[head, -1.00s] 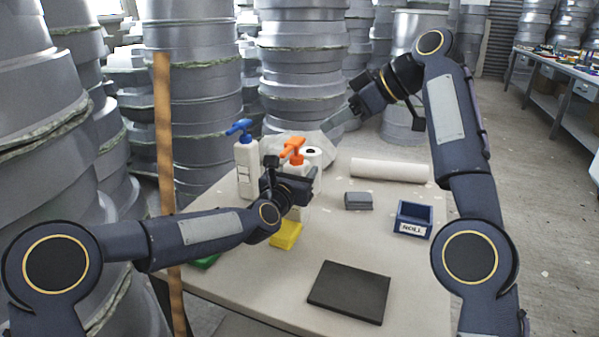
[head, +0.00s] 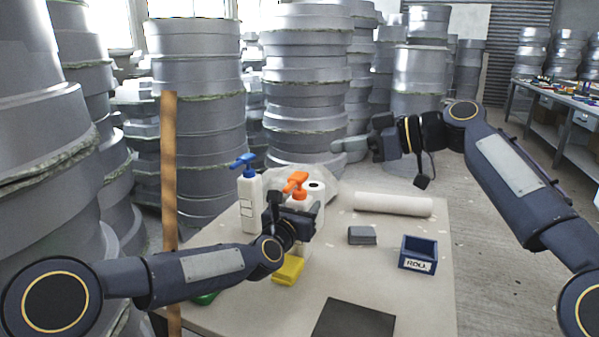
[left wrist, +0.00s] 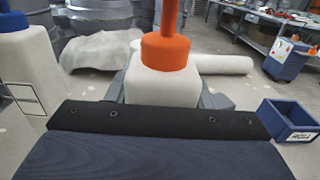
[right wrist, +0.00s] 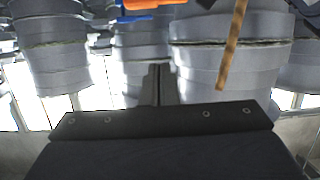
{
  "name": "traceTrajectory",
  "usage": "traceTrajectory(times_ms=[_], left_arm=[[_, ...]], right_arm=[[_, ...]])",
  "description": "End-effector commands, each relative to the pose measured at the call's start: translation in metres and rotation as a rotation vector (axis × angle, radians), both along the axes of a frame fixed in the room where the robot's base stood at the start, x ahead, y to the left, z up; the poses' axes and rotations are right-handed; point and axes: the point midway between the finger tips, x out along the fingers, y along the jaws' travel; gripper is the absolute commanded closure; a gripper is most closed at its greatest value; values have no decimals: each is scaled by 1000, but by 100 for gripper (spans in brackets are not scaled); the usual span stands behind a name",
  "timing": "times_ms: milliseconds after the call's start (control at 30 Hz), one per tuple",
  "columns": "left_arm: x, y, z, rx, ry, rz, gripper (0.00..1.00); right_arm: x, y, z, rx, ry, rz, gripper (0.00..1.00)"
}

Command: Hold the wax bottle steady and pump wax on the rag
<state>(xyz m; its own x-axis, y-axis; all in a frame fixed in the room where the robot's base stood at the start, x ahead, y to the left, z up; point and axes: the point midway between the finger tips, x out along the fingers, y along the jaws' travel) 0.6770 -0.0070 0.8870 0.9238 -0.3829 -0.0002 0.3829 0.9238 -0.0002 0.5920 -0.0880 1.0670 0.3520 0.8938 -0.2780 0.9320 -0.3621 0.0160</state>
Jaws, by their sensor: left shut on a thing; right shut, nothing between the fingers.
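A white bottle with an orange pump head (head: 296,182) stands upright on the table. My left gripper (head: 309,212) is shut around its body; the left wrist view shows the white bottle body (left wrist: 162,88) between the fingers, below the orange collar. A second white bottle (head: 249,203), with a blue pump, stands just left of it. A crumpled pale cloth (head: 327,178), probably the rag, lies behind the bottles; it also shows in the left wrist view (left wrist: 97,52). My right gripper (head: 342,146) is shut and empty, in the air above and right of the orange pump, touching nothing.
A white roll (head: 392,204), a grey block (head: 362,235), a blue labelled bin (head: 418,254), a yellow block (head: 288,271) and a dark flat sheet (head: 353,320) lie on the table (head: 440,300). A small white roll stands behind the held bottle. Stacked grey moulds (head: 198,110) crowd the back.

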Motion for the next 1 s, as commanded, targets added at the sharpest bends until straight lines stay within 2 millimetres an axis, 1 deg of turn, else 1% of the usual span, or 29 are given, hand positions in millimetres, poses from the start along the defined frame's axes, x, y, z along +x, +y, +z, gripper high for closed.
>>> traceTrajectory(times_ms=[200,467,600,667,767,1000], left_arm=[[0,0,0,0,-1,0,81],[0,0,1,0,-1,0,81],[0,0,1,0,-1,0,81],[0,0,1,0,-1,0,81],[0,0,1,0,-1,0,81],[0,0,1,0,-1,0,81]], right_arm=[[-3,-2,-2,42,1,-23,100],[-3,-2,-2,42,1,-23,100],[-1,3,-4,41,2,-21,100],[1,8,-5,41,1,-20,100],[6,23,-9,40,2,-18,100],[25,70,-22,40,3,-17,100]])
